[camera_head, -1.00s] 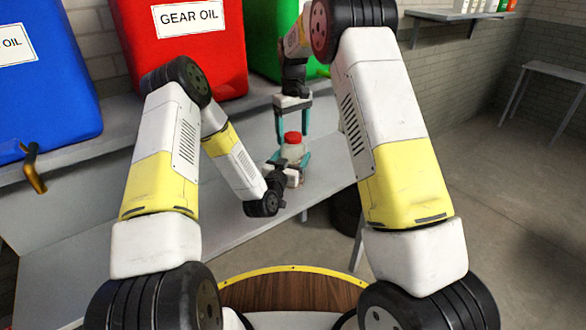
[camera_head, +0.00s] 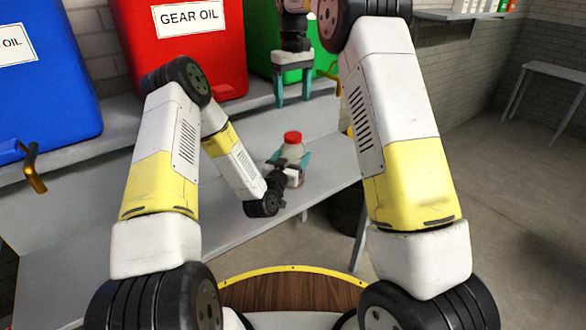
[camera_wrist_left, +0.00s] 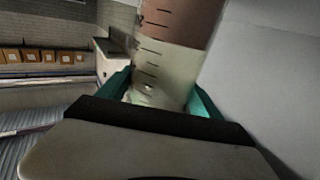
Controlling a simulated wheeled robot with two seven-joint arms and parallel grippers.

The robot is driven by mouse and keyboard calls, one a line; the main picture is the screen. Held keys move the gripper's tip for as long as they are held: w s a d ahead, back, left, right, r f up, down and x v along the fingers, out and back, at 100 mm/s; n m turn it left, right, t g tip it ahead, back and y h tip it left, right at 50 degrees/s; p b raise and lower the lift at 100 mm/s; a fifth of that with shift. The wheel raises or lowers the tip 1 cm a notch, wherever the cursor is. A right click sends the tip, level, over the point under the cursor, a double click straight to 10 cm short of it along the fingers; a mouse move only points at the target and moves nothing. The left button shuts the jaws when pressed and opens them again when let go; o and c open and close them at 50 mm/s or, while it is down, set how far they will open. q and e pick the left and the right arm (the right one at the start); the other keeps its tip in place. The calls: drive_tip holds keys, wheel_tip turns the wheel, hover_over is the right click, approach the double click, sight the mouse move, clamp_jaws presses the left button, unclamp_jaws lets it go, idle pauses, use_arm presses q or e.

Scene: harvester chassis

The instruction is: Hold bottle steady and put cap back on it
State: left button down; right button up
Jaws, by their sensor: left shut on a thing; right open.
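The bottle (camera_head: 292,155) stands upright on the grey bench, pale and translucent, with the red cap (camera_head: 293,138) on its top. How tightly the cap sits I cannot tell. My left gripper (camera_head: 290,163) is shut around the bottle's body from the front. In the left wrist view, the bottle (camera_wrist_left: 170,65) shows graduation marks and a reddish-brown upper part between the teal fingers. My right gripper (camera_head: 293,99) is open and empty, pointing down, above and apart from the cap.
The grey bench (camera_head: 225,205) has free room to the left of the bottle. Blue (camera_head: 45,85), red (camera_head: 205,65) and green (camera_head: 262,45) containers stand on the ledge behind. A dark tyre (camera_head: 344,208) is below the bench's right end.

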use_arm(q)
unclamp_jaws()
drive_tip(key=v, duration=0.8)
